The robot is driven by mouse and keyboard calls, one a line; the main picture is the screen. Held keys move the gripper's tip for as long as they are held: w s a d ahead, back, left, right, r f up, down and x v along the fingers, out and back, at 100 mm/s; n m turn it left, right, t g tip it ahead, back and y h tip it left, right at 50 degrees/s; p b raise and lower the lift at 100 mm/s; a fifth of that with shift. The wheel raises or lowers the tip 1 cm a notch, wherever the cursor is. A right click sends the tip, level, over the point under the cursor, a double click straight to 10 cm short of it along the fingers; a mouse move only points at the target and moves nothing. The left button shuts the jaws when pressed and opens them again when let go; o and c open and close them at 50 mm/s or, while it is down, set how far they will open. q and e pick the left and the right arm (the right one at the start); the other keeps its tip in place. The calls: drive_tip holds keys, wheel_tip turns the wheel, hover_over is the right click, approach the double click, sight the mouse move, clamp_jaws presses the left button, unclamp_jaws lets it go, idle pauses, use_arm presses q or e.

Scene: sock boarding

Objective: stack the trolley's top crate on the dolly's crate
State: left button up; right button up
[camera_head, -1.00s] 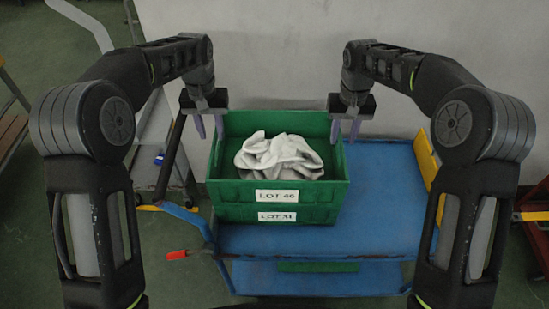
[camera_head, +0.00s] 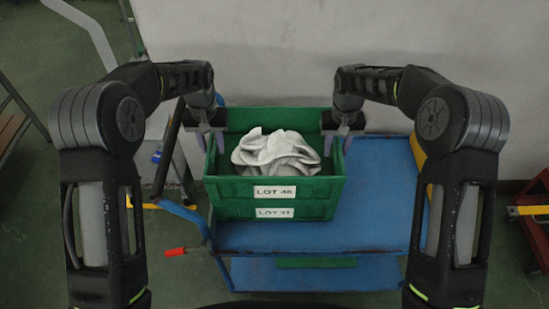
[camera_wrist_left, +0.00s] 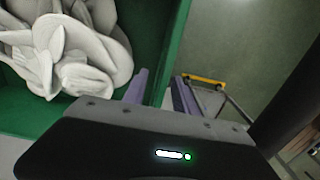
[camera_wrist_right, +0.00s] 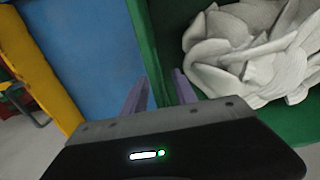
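The top crate (camera_head: 225,188), green and labelled LOT 46, holds white socks (camera_head: 275,152). It sits on a second green crate (camera_head: 232,210), labelled LOT 31, on the blue trolley (camera_head: 375,205). My left gripper (camera_head: 211,145) is at the top crate's left wall; in the left wrist view its fingers (camera_wrist_left: 160,92) are apart, one on each side of the wall. My right gripper (camera_head: 340,143) is at the right wall; in the right wrist view its fingers (camera_wrist_right: 160,92) also stand apart astride the wall. I cannot make out the dolly's crate.
A grey wall (camera_head: 290,60) stands close behind the trolley. A green item (camera_head: 316,262) shows low on the trolley's front. A yellow-and-red frame (camera_head: 530,210) stands at the right. The trolley's right half is bare.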

use_arm(q)
drive_tip(key=shift+f, duration=0.25)
use_arm(e)
drive_tip(key=shift+f, duration=0.25)
use_arm(q)
clamp_jaws()
use_arm(e)
clamp_jaws()
use_arm(q)
drive_tip(key=shift+r, duration=0.15)
use_arm(e)
drive_tip(key=shift+r, duration=0.15)
idle(0.6)
